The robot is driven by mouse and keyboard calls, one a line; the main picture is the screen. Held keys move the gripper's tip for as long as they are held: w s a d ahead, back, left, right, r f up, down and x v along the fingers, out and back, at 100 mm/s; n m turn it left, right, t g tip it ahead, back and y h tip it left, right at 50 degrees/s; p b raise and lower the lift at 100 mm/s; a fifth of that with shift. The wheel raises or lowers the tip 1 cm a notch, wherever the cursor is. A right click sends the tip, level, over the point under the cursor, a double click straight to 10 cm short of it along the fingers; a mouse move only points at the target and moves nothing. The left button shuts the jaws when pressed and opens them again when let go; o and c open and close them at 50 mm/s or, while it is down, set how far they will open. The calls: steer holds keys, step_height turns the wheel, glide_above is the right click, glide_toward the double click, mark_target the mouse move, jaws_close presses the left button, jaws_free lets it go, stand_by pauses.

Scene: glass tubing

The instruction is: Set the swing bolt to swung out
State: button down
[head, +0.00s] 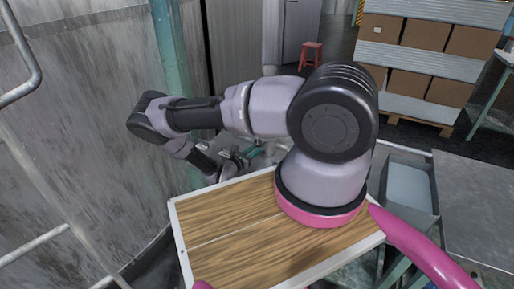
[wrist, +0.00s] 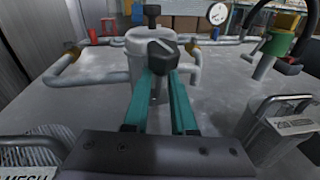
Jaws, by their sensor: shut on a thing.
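My gripper (wrist: 162,66) has two teal fingers, closed on a dark faceted knob. The knob (wrist: 161,50) appears to be the head of the swing bolt; its shank is mostly hidden by the knob and fingers. Behind it stands a pale grey cylindrical vessel (wrist: 135,50) with pipes at both sides. A second dark knob (wrist: 152,10) stands upright at the vessel's far side. I cannot tell the bolt's exact angle. In the head view my gripper's teal fingers (head: 256,150) show small beyond the wooden board, and the bolt is too small to make out.
A green-and-yellow fitting with a black handle (wrist: 278,38) and a pressure gauge (wrist: 217,13) stand at the right. A metal canister (wrist: 275,130) is near right. The wooden-topped board (head: 235,240) lies before my arm; a grey wall (head: 80,130) rises left.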

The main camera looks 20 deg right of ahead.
steer(key=shift+s+a+f+m+t+h, duration=0.2)
steer(key=shift+a+f+t+h, duration=0.15)
steer(key=shift+h, duration=0.4)
steer(key=shift+s+a+f+m+t+h, duration=0.1)
steer(key=shift+s+a+f+t+h, duration=0.15)
steer(key=shift+h, duration=0.5)
steer(key=c, duration=0.9)
jaws_free()
steer(key=shift+a, duration=0.1)
steer(key=v, duration=1)
steer(key=shift+s+a+f, duration=0.2)
steer(key=shift+a, duration=0.1)
